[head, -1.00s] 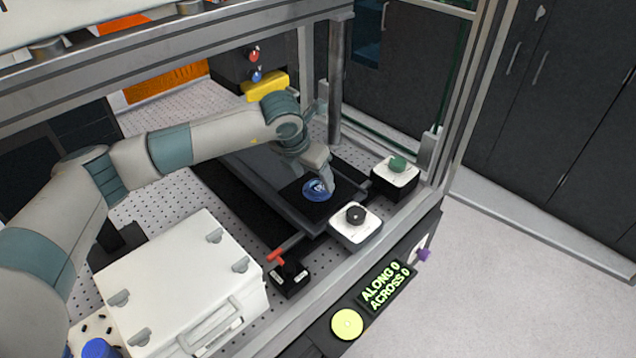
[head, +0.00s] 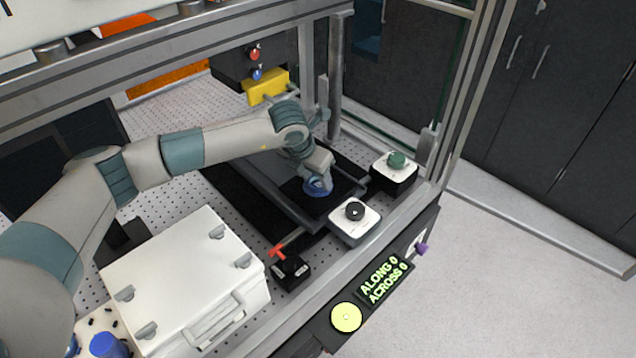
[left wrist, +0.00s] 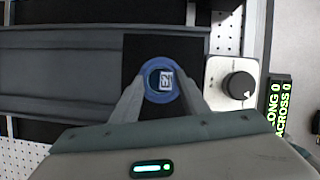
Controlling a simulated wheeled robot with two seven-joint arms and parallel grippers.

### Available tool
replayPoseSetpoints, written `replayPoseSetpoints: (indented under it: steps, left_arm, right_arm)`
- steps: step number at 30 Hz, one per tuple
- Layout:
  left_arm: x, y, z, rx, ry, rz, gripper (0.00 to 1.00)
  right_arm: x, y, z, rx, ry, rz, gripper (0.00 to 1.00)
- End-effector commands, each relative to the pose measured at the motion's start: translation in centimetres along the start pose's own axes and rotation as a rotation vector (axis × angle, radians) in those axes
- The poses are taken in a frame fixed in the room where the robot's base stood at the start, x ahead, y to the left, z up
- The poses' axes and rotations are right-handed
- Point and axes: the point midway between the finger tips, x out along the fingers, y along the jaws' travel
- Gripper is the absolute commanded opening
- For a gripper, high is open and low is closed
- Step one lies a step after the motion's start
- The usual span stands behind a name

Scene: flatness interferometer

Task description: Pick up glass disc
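The glass disc (left wrist: 161,79), round with a blue rim and a small pale patterned patch in its middle, is on a black square pad (left wrist: 188,47). In the head view the disc (head: 317,186) is partly covered by my left gripper (head: 318,182), which points down at it. In the left wrist view the two fingers of my left gripper (left wrist: 161,82) stand on opposite sides of the disc, very close to its rim. I cannot tell whether they press on it. My right gripper is in neither view.
A box with a black knob (head: 355,211) stands just in front of the pad, and one with a green knob (head: 397,160) to its right. A red-handled lever (head: 278,252) and a white case (head: 180,275) are nearer. A metal frame post (head: 335,80) rises behind.

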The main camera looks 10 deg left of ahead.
Motion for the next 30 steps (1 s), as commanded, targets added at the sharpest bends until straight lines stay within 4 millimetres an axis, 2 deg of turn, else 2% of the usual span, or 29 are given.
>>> replayPoseSetpoints:
  steps: [14,23,30]
  left_arm:
    - [-0.5,0.0,0.3,0.000,-0.002,0.000,0.18]
    - [-3.3,0.0,1.5,0.001,-0.006,0.001,0.18]
    - [-5.0,-4.4,4.5,0.005,-0.005,-0.002,0.18]
  right_arm:
    - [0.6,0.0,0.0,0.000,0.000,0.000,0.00]
    - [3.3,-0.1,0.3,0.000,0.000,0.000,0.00]
    - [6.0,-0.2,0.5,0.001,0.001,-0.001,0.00]
